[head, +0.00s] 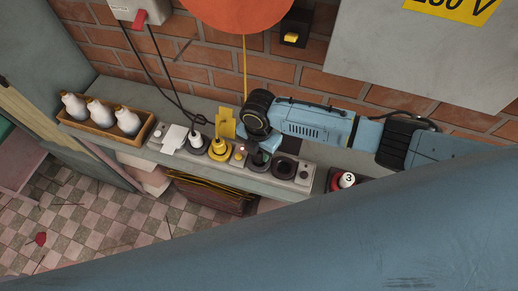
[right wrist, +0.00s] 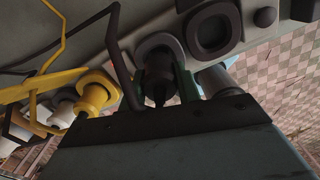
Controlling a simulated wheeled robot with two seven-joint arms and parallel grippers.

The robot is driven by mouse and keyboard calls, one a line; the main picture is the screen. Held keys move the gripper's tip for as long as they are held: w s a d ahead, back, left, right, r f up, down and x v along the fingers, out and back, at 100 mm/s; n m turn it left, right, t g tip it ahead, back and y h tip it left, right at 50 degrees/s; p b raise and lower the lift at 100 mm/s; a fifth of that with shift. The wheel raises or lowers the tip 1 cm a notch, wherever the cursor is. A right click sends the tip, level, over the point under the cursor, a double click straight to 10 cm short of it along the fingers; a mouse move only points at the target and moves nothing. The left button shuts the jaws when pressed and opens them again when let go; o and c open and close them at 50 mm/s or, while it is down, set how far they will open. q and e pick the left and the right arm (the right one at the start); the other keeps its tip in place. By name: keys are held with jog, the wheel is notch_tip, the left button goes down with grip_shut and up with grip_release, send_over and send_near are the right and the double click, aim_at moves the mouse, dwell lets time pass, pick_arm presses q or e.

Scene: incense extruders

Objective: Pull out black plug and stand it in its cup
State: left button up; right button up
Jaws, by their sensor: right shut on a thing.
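The black plug (right wrist: 158,72) shows in the right wrist view, held between the fingers of my right gripper (right wrist: 160,88), which is shut on it. My left gripper is not in view.
A yellow plug (head: 219,146) with a yellow tag and cord stands left of the gripper, beside a dark-based plug (head: 194,141). A wooden tray (head: 103,138) of white bottles is far left. A red-and-white piece marked 3 (head: 346,180) is right. A brick wall stands behind.

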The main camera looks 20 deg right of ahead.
jog(key=shift+f+b, duration=0.5)
jog(key=shift+f, duration=0.45)
jog(key=o, duration=1.1)
jog(key=shift+c, duration=0.2)
jog(key=shift+r, duration=0.1)
notch_tip(320, 180, up, 13)
jog(key=shift+r+p, duration=0.15)
jog(key=shift+p, duration=0.3)
